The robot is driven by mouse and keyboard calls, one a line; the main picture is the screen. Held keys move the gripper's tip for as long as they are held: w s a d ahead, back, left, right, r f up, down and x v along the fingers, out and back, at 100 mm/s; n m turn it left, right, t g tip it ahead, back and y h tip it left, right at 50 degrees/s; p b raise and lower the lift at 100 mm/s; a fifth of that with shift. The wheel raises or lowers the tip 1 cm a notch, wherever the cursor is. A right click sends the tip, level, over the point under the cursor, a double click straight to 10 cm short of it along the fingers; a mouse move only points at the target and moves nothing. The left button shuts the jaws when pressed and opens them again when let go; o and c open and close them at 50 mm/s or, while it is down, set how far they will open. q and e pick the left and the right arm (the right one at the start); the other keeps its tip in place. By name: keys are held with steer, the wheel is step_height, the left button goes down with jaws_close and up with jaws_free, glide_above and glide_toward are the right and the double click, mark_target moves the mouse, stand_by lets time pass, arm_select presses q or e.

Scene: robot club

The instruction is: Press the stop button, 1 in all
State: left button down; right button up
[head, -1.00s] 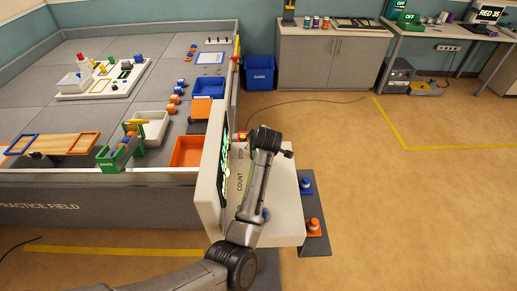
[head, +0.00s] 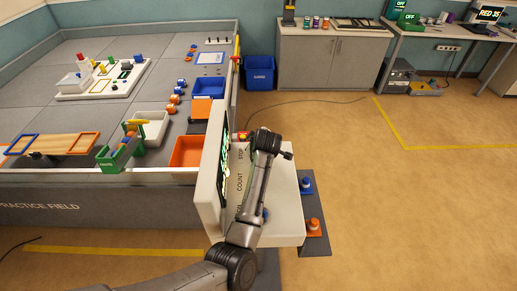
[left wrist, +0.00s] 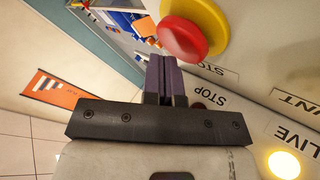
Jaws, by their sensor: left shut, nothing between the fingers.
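The stop button is a red mushroom cap (left wrist: 183,38) on a yellow base, on a pale panel box with a STOP label. In the head view the button (head: 243,135) shows small at the far end of the box's top, just left of my left wrist. In the left wrist view my left gripper (left wrist: 162,62) is shut and empty. Its fingertips are close beside the red cap; I cannot tell whether they touch it. In the head view my wrist hides the fingers. My right gripper is in neither view.
The panel box (head: 285,220) also carries a COUNT label and a lit round LIVE lamp (left wrist: 284,164). A display stands upright on its left side, against the practice field table (head: 90,210). Orange and blue cones stand at its right. Open floor lies further right.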

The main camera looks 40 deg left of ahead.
arm_select(q)
steer(key=shift+f, duration=0.65)
stand_by(0.5)
steer(key=shift+r, duration=0.15)
steer(key=shift+r+p, duration=0.7)
steer(key=shift+r, duration=0.2)
steer(key=shift+r, duration=0.1)
step_height(320, 180, up, 5)
steer(key=p, duration=0.4)
steer(key=shift+p, duration=0.3)
stand_by(0.6)
